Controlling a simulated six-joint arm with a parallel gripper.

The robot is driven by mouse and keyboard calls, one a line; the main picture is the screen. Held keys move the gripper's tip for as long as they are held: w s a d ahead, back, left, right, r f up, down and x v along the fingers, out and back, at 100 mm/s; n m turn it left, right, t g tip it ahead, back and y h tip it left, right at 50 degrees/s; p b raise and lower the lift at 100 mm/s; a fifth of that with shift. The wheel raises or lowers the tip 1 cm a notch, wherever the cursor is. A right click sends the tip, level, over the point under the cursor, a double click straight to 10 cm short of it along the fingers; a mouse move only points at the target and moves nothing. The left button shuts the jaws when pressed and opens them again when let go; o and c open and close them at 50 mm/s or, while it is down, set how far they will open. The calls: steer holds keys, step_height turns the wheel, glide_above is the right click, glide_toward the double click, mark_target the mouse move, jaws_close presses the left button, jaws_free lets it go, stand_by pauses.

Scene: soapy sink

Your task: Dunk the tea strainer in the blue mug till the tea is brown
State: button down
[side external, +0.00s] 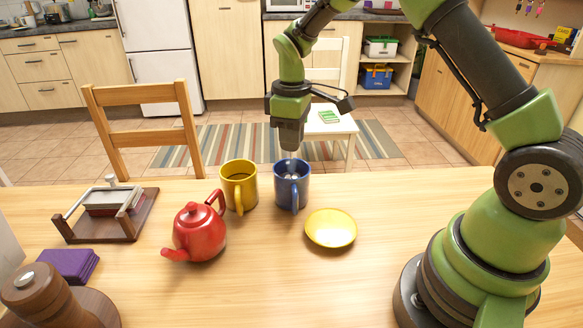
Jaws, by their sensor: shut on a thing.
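The blue mug (292,188) stands upright on the wooden table, right of the yellow mug (238,190). My gripper (291,152) points down directly above the blue mug. It is shut on the tea strainer (291,172), of which only a small pale metallic part shows in the mug's mouth. The strainer's lower part is hidden by the mug wall, and its upper part is mostly hidden by the gripper. The colour of the tea in the blue mug cannot be made out. The yellow mug has dark content.
A red teapot (200,235) stands front left of the mugs. A yellow saucer (330,228) lies to the right. A wooden rack (105,212) and purple napkins (68,264) are at the left. The table right of the saucer is clear up to my base.

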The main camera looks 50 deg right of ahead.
steer(key=shift+r, duration=3.5)
steer(key=shift+r, duration=1.75)
